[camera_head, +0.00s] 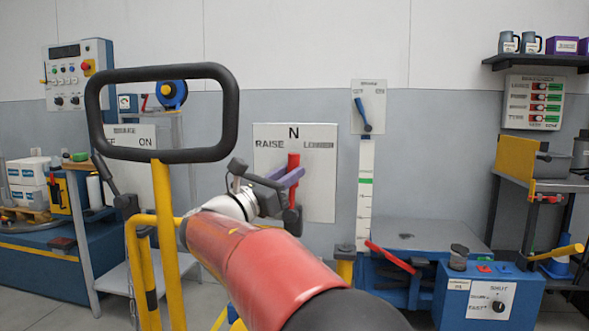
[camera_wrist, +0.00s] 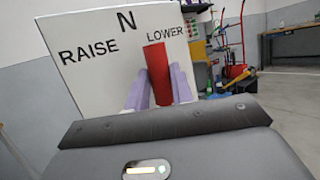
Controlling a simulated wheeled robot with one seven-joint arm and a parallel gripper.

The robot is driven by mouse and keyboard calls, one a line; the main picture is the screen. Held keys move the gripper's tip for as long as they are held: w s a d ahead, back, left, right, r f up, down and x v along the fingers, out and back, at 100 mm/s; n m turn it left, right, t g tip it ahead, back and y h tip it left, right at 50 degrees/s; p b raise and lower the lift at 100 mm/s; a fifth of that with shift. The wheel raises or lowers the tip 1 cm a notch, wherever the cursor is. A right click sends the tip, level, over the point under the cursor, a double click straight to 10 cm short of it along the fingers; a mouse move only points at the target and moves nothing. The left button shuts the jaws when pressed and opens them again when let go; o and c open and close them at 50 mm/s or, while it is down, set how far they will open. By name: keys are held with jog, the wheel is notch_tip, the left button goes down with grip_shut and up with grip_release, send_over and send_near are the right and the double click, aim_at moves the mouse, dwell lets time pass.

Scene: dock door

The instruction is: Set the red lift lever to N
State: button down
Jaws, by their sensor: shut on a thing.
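The red lift lever (camera_head: 293,162) stands about upright on a white plate (camera_head: 322,200) marked RAISE, N and LOWER. In the head view its top is right below the N. My gripper (camera_head: 288,180) has purple fingers and is shut on the lever below its top. In the wrist view the red lever (camera_wrist: 158,75) stands between the two purple fingers, with the tilted plate (camera_wrist: 85,72) behind. The lever's lower part is hidden there by my gripper body and partly by my arm in the head view.
Right of the plate are a blue lever (camera_head: 362,112) on its own panel and a lower red lever (camera_head: 388,256). A blue control box (camera_head: 490,290) stands at the lower right. A black-framed loop on a yellow post (camera_head: 163,230) stands close on the left.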

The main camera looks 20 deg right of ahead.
jog(key=shift+w+a+n+t, duration=0.2)
jog(key=shift+n+t, duration=0.1)
jog(key=shift+n, duration=0.1)
jog(key=c, duration=1.2)
grip_release()
jog(key=v, duration=0.8)
